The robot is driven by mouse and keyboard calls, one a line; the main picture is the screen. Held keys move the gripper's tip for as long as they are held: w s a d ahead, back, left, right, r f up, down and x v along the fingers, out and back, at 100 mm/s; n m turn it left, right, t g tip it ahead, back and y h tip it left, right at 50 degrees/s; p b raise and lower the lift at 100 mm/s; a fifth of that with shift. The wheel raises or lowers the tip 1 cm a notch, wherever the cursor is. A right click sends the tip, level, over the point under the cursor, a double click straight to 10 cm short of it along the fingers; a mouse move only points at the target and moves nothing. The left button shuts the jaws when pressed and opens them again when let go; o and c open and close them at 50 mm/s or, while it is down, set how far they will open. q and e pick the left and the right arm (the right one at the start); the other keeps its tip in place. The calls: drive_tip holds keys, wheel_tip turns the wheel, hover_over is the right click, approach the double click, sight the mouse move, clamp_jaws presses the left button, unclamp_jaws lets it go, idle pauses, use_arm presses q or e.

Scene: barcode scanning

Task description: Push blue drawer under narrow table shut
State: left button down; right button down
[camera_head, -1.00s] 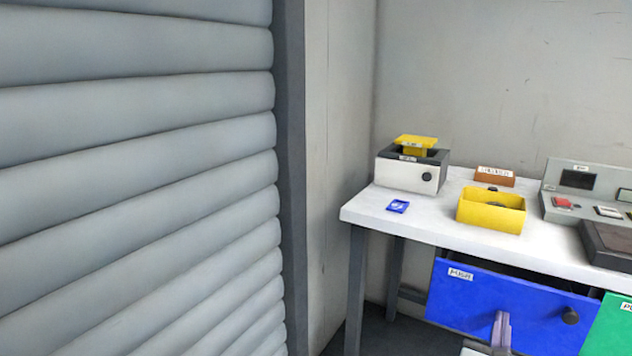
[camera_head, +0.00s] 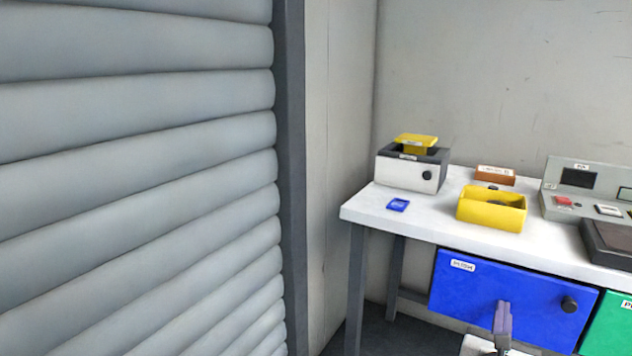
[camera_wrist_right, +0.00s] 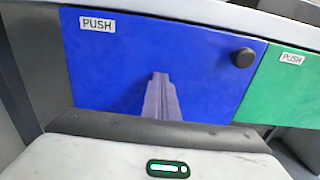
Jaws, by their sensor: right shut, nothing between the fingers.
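The blue drawer (camera_head: 475,290) with a PUSH label and a dark round knob sits under the white narrow table (camera_head: 400,222). Its front looks close to the table edge; I cannot tell whether it is fully shut. My right gripper (camera_head: 502,310) is shut and empty, its fingers pointing at the lower middle of the drawer front. In the right wrist view the blue drawer (camera_wrist_right: 215,85) fills the middle, and the shut fingers (camera_wrist_right: 160,80) overlap its front; contact seems likely but is not certain. My left gripper is not in view.
A green drawer (camera_head: 612,325) is beside the blue one. On the table are a scale-like box (camera_head: 405,175), a yellow bin (camera_head: 490,212), a small blue tag (camera_head: 397,205), an orange-brown block (camera_head: 495,177) and a grey console (camera_head: 580,205). A ribbed shutter (camera_head: 140,180) fills the left.

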drive_tip(key=shift+x, duration=1)
drive_tip(key=p+v, duration=0.3)
drive_tip(key=v, duration=1)
drive_tip(key=shift+p, duration=0.35)
drive_tip(key=shift+a+f, duration=0.1)
drive_tip(key=shift+a, duration=0.05)
